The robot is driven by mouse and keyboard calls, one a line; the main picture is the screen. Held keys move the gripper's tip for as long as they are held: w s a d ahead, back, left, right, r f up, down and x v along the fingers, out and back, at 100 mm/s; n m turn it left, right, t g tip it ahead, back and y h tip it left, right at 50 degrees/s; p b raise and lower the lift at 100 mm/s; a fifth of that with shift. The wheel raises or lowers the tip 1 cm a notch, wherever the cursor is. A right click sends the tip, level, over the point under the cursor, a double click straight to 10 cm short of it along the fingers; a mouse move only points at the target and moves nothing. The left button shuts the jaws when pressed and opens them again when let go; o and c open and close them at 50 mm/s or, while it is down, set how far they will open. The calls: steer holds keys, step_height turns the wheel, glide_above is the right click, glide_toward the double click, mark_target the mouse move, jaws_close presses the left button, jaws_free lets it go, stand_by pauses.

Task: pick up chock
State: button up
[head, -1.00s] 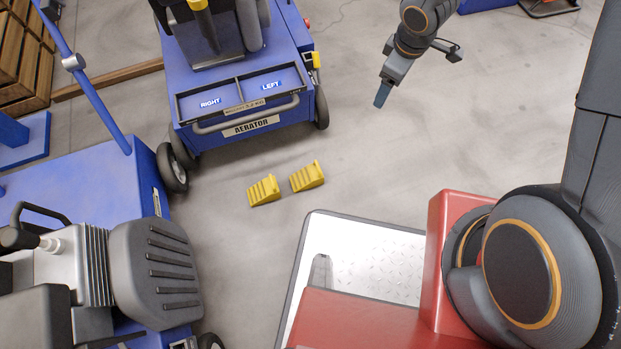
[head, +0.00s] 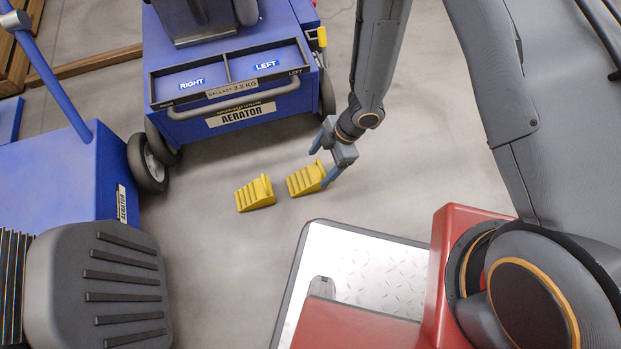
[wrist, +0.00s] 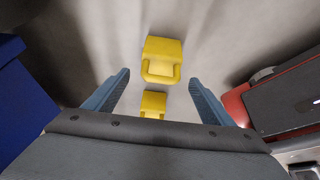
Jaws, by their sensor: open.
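Two yellow ribbed wedge chocks sit side by side on the grey floor in front of the blue aerator. The left chock (head: 255,194) is clear of my gripper. The right chock (head: 305,180) is beside my gripper (head: 326,168), whose blue fingers point down and are spread. In the wrist view my gripper (wrist: 158,92) is open. One chock (wrist: 161,60) lies ahead of the fingertips; the other chock (wrist: 153,103) shows nearer, between the fingers and partly hidden by the gripper body. Nothing is held.
The blue aerator (head: 240,119) carries a tray marked RIGHT and LEFT, with a bar in front. Another blue machine (head: 60,185) with a wheel stands at left. My red base and plated deck are below. Open floor (head: 440,160) lies to the right.

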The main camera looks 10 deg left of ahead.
mark_target(315, 173)
steer(key=shift+b+x, duration=1.8)
steer(key=shift+x, duration=1.35)
steer(key=shift+w+d+f, duration=0.1)
steer(key=shift+w+d, duration=0.05)
steer(key=c, duration=1.6)
